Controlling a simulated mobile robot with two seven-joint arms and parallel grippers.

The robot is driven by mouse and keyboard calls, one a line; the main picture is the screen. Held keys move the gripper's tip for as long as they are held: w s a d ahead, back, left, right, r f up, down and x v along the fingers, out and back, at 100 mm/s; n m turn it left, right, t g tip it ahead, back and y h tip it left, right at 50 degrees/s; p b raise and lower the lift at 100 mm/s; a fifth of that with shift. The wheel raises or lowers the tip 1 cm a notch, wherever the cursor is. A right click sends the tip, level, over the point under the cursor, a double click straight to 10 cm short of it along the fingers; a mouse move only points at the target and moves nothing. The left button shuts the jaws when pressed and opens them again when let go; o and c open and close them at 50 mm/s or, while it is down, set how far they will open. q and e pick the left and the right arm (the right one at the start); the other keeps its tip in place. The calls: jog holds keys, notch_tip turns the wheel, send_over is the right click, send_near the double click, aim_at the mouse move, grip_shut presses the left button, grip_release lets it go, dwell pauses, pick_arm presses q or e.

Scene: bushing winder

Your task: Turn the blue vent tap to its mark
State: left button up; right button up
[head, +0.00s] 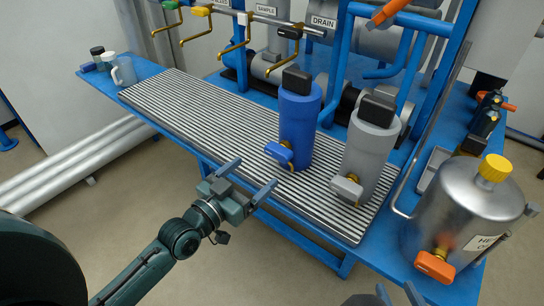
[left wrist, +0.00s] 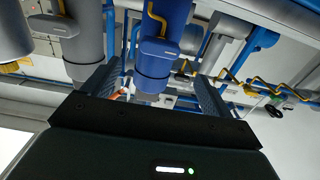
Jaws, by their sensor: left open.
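The blue vent tap (head: 280,153) is a blue handle on a brass fitting, low on the front of an upright blue cylinder (head: 299,120) with a black top. In the left wrist view the blue tap handle (left wrist: 160,58) shows upside down, between the fingers. My left gripper (head: 250,177) is open and empty, in front of the slatted shelf, to the lower left of the tap and apart from it. My right gripper (head: 398,293) only shows its two fingertips at the bottom edge, spread apart. I cannot make out the tap's mark.
A grey cylinder with a grey tap (head: 347,187) stands right of the blue one. A steel tank (head: 458,220) with an orange tap (head: 435,266) is at the right. The slatted shelf (head: 200,110) is clear on its left, with a white mug (head: 122,70) beyond. Blue posts and pipes stand behind.

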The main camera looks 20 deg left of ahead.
aim_at(275, 154)
pick_arm(q)
jog(key=b+x, duration=0.1)
jog(key=x, duration=0.7)
jog(key=shift+w+d+f, duration=0.1)
jog(key=shift+w+d, duration=0.05)
jog(key=shift+w, duration=0.2)
jog(key=shift+c, duration=0.5)
jog(key=c, duration=0.9)
